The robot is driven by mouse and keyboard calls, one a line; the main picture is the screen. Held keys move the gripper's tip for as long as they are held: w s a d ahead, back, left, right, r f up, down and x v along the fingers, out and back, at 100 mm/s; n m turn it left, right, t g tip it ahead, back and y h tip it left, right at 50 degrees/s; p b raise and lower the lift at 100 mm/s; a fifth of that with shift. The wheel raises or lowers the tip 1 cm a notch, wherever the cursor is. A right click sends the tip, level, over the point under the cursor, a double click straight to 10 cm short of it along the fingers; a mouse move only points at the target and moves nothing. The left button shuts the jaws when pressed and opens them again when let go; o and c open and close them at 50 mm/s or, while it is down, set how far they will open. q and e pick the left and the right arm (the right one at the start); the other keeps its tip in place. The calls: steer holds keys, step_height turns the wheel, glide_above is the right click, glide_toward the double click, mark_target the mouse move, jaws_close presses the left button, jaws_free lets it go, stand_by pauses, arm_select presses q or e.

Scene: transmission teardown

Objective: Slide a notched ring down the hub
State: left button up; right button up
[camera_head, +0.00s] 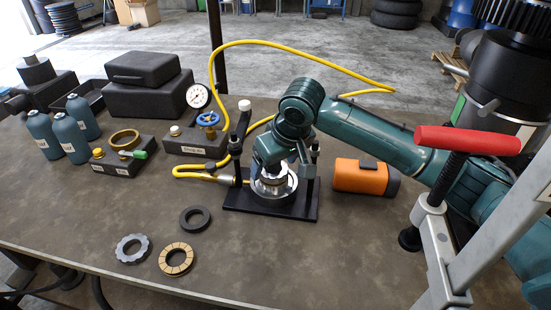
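The hub (274,187) is a round metal part held in a black fixture (240,198) on the bench. My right gripper (272,164) is directly over the hub, pointing down. The fingertips and the hub's top overlap, so I cannot tell whether a ring is between the fingers or around the hub. A grey notched ring (132,260) lies flat on the bench at the front left. A tan segmented ring (176,272) and a plain black ring (195,229) lie flat near it. My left gripper is not in view.
An orange and black cylinder (360,177) lies right of the fixture. A yellow hose (232,170) runs from the fixture's left side. A red-handled puller stand (468,140) rises at the right. Bottles (43,135) and a gauge block (195,142) stand behind left.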

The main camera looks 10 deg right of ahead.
steer(key=shift+o, duration=0.8)
steer(key=shift+w+d+r, duration=0.1)
steer(key=shift+d+r, duration=0.05)
steer(key=shift+r, duration=0.1)
